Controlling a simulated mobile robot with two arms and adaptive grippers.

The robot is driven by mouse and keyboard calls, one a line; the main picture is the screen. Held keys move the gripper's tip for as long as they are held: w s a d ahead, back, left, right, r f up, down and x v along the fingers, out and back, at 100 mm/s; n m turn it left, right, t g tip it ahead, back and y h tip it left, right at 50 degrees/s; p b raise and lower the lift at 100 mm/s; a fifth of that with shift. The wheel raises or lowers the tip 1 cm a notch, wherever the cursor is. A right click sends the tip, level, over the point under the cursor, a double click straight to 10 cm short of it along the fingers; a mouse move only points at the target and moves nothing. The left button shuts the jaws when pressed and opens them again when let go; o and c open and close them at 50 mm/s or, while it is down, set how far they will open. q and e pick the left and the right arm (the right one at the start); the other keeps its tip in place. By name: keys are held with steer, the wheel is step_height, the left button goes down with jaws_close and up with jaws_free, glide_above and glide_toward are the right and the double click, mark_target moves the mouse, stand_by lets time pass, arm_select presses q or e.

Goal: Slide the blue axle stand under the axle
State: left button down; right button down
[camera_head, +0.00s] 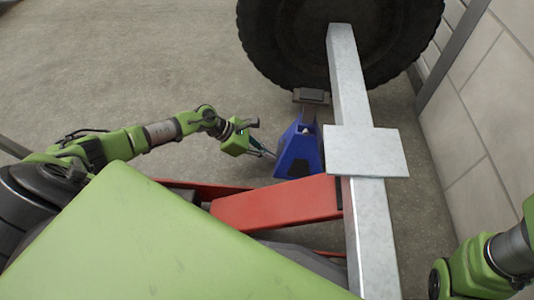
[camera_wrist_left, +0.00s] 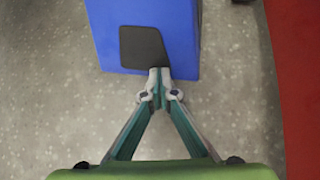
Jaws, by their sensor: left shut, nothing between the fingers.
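The blue axle stand (camera_head: 299,150) stands on the floor just left of the pale metal axle beam (camera_head: 347,75), below the wheel in the head view. Part of its top is close to the beam's left edge. My left gripper (camera_head: 272,155) is at the stand's left side, with its fingers shut and empty. In the left wrist view the blue stand (camera_wrist_left: 185,40) fills the top middle, and the shut fingertips (camera_wrist_left: 160,75) are at its near face, by a dark panel. I cannot tell whether they touch it. My right gripper is not in view; only part of my right arm shows.
A large black tyre (camera_head: 262,50) stands behind the stand. Red bars (camera_head: 280,204) lie in front of the stand and show at the right of the left wrist view (camera_wrist_left: 295,70). A pale block wall (camera_head: 475,125) bounds the right. Grey floor (camera_head: 130,60) is clear at left.

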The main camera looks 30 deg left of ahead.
mark_target(292, 154)
arm_select(q)
steer(key=w+d, duration=0.1)
steer(key=d, duration=0.1)
steer(key=w+d+p, duration=0.1)
steer(key=d, duration=0.1)
steer(key=w+d, duration=0.2)
steer(key=shift+d, duration=0.4)
steer(key=shift+a, duration=0.1)
